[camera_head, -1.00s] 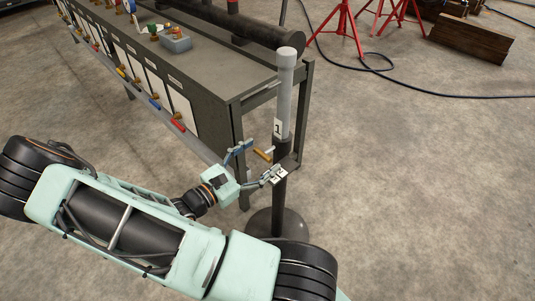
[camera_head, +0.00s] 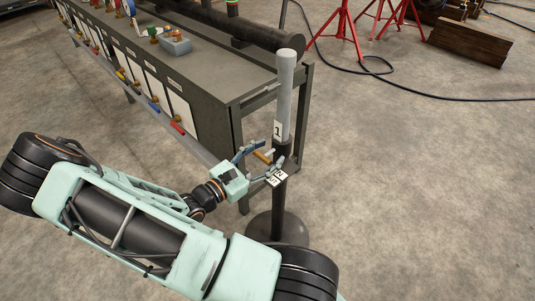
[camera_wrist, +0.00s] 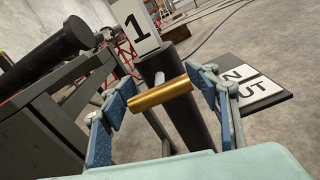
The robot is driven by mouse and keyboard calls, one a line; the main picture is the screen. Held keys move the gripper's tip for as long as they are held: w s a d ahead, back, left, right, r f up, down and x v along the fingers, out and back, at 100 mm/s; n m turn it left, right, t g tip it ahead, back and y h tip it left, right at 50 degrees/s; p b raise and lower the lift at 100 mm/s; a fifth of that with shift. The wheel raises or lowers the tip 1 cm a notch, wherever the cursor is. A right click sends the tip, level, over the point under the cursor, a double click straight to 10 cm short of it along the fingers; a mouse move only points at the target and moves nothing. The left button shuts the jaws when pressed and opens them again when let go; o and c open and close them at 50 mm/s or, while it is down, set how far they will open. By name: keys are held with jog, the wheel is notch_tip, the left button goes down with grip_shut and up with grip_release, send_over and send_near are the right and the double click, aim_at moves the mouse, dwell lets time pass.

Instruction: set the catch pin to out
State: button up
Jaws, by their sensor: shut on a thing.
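The catch pin (camera_head: 263,157) has a brass crossbar handle and sits on the dark lower part of an upright post. In the wrist view the brass bar (camera_wrist: 160,95) lies in front of the dark tube. My gripper (camera_head: 260,160) reaches it from the left, its fingers (camera_wrist: 159,105) at either end of the bar, shut on it. A black and white plate (camera_head: 277,177) is beside the pin; in the wrist view the plate (camera_wrist: 255,88) shows "UT" and a partly hidden word above. The pin's shaft is mostly hidden.
The post's grey upper tube (camera_head: 285,95) carries a label "1" (camera_head: 278,131); its round base (camera_head: 277,229) stands on the floor. A grey bench (camera_head: 235,85) with valves is close behind at left. Red stands (camera_head: 345,30) and a black cable lie farther back. Floor at right is clear.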

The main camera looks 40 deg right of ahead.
jog(key=c, duration=0.6)
jog(key=a+p, duration=0.1)
jog(key=a, duration=0.2)
jog(key=shift+s, duration=0.1)
jog(key=shift+a+f, duration=0.15)
jog(key=shift+a, duration=0.05)
jog(key=o, duration=1.9)
jog(key=shift+a, duration=0.1)
jog(key=a, duration=0.8)
jog(key=s+a, duration=0.1)
jog(key=a, duration=0.3)
